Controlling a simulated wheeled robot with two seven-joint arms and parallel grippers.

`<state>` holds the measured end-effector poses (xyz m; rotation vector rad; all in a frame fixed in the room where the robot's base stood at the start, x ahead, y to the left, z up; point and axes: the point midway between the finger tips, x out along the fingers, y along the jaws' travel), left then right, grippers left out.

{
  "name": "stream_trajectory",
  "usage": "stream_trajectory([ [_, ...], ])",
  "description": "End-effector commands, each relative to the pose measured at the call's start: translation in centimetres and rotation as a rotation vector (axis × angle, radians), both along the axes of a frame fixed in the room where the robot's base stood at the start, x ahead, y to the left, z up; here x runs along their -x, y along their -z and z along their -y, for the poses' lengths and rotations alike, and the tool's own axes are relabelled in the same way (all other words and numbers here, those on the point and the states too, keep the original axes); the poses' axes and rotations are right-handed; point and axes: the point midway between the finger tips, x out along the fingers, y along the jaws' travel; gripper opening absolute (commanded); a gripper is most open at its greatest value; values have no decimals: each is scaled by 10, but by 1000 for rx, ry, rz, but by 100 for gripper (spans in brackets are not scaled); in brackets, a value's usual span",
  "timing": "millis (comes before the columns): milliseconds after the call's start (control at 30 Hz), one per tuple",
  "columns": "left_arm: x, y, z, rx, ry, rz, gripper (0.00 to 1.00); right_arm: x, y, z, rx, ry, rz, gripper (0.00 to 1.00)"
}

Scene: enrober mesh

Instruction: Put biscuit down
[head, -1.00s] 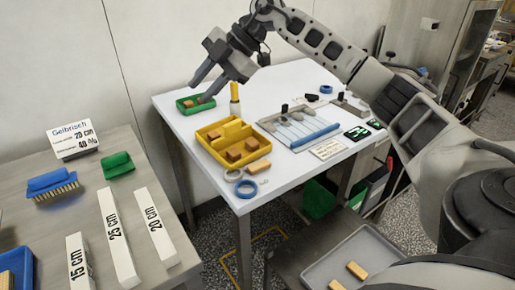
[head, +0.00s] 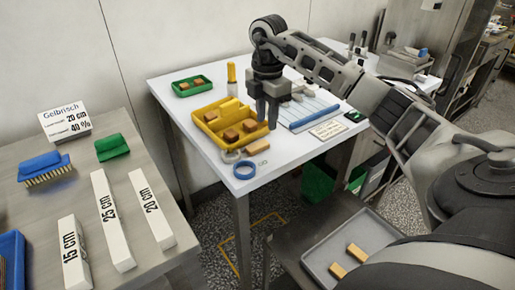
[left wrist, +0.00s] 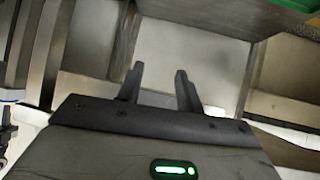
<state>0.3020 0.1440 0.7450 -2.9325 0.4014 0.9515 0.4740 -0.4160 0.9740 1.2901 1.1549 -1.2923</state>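A pale biscuit (head: 258,147) lies loose on the white table in the head view, just in front of the yellow tray (head: 203,133). Brown biscuits (head: 230,135) sit in that tray. My right gripper (head: 268,126) points down above the table at the tray's right side. Its dark fingers are seen nearly edge-on, so their gap and anything between them cannot be made out. My left gripper (left wrist: 158,78) shows only in the left wrist view, with its two fingers apart and nothing between them.
A green tray (head: 205,87) with brown pieces stands at the back left, beside a yellow-handled tool (head: 231,75). A blue tape ring (head: 244,170) lies near the front corner. A grey tray (head: 318,265) with two pale bars stands lower right. A steel bench (head: 85,185) is at left.

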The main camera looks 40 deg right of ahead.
Motion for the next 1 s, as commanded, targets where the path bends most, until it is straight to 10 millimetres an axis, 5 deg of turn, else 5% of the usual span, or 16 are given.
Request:
stream_trajectory([
  [500,3,-1,-1,-10,2,-11,36,1,56,-3,0,-1,0,31],
  [800,4,3,-1,-12,1,-18,36,1,62,-3,-1,-1,1,31],
  [900,4,3,-1,-12,1,-18,36,1,62,-3,-1,-1,1,12],
  [1000,4,3,-1,-12,0,-18,36,1,61,-3,-1,0,1,12],
])
